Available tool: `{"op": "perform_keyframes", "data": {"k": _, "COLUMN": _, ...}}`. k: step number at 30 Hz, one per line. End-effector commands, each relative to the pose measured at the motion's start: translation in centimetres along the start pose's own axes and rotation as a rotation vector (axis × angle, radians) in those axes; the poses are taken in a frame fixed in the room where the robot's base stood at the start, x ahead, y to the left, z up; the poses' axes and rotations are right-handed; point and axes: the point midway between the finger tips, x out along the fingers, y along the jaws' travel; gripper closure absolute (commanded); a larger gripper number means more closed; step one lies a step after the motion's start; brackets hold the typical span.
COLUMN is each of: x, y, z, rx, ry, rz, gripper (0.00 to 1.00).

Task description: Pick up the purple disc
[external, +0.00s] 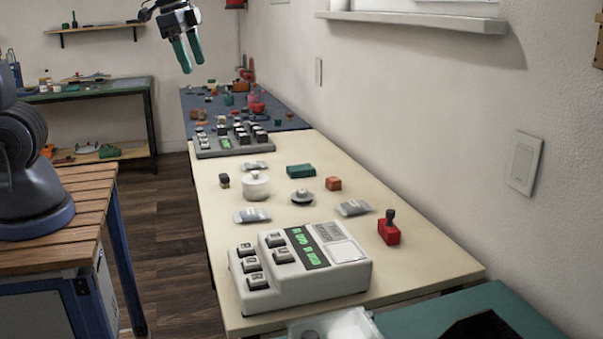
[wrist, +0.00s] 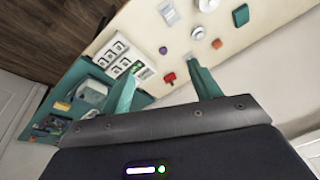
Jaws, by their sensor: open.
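A small round purple thing, which looks like the purple disc (wrist: 163,50), lies on the cream table in the wrist view, between the white keyed device (wrist: 118,55) and a round grey knobbed piece (wrist: 197,33). I cannot make out the disc in the external view; the device (external: 300,262) may hide it there. My gripper (external: 193,67) has two teal fingers, open and empty, high in the air at the upper left, well away from the table's near part. In the wrist view my gripper (wrist: 161,72) shows the fingers spread apart.
On the cream table (external: 225,255) stand a white jar (external: 256,187), a green block (external: 301,170), an orange cube (external: 333,183), the grey knobbed piece (external: 301,197), a red stamp-like piece (external: 389,232) and grey packets (external: 354,208). A wall (external: 440,130) borders the right side.

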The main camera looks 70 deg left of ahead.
Motion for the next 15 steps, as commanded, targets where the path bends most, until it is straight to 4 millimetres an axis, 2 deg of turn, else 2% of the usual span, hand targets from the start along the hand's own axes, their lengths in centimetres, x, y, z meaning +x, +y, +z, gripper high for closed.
{"op": "perform_keyframes", "data": {"k": 6, "x": 4.5, "y": -1.0, "z": -4.2, "rx": 0.128, "ry": -0.034, "rz": 0.029, "gripper": 0.38}}
{"op": "perform_keyframes", "data": {"k": 15, "x": 11.7, "y": -1.9, "z": -9.1, "rx": 0.303, "ry": -0.064, "rz": 0.078, "gripper": 0.38}}
